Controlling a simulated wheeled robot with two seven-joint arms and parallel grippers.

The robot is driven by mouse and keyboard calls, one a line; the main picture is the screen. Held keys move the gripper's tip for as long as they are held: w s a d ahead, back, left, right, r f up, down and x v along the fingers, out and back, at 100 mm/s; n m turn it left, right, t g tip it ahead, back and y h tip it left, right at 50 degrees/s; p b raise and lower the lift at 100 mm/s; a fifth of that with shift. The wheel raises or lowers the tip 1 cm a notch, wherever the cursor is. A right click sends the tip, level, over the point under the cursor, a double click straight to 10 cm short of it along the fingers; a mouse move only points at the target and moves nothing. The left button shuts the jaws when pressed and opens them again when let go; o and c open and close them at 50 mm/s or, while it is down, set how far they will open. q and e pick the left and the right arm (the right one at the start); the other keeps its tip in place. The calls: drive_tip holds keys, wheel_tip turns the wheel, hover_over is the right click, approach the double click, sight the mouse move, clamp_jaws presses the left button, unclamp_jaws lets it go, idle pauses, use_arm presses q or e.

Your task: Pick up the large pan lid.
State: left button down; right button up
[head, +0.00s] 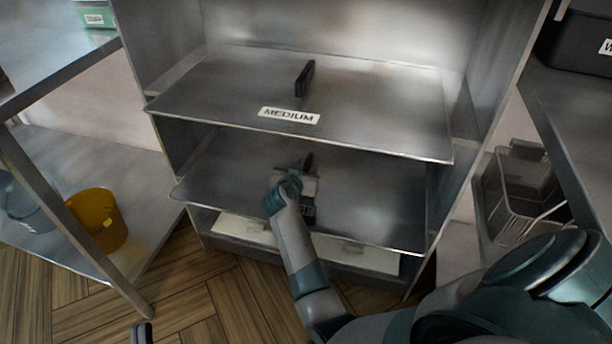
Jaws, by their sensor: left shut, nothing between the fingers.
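A flat steel lid labelled MEDIUM (385,105) with an upright black handle lies on the upper level of the rack. A second flat steel lid (375,195) lies below it; its label is mostly hidden by my arm, so I cannot read its size. My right gripper (303,172) is over the middle of this lower lid, at its dark handle (308,161). The wrist covers the fingers, so I cannot tell whether they grip the handle. My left gripper (141,333) shows only as a dark tip at the bottom edge, shut and empty, away from both lids.
The rack's steel side walls (490,75) stand close on both sides of the lids. A shelf on the left holds a yellow container (97,220). Wire fry baskets (525,190) stand at the right. Wood floor (195,290) is open at lower left.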

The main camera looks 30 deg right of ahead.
drive_tip(key=shift+c, duration=0.2)
clamp_jaws()
idle(1.1)
drive_tip(key=shift+w+r, duration=0.1)
drive_tip(key=shift+r, duration=0.05)
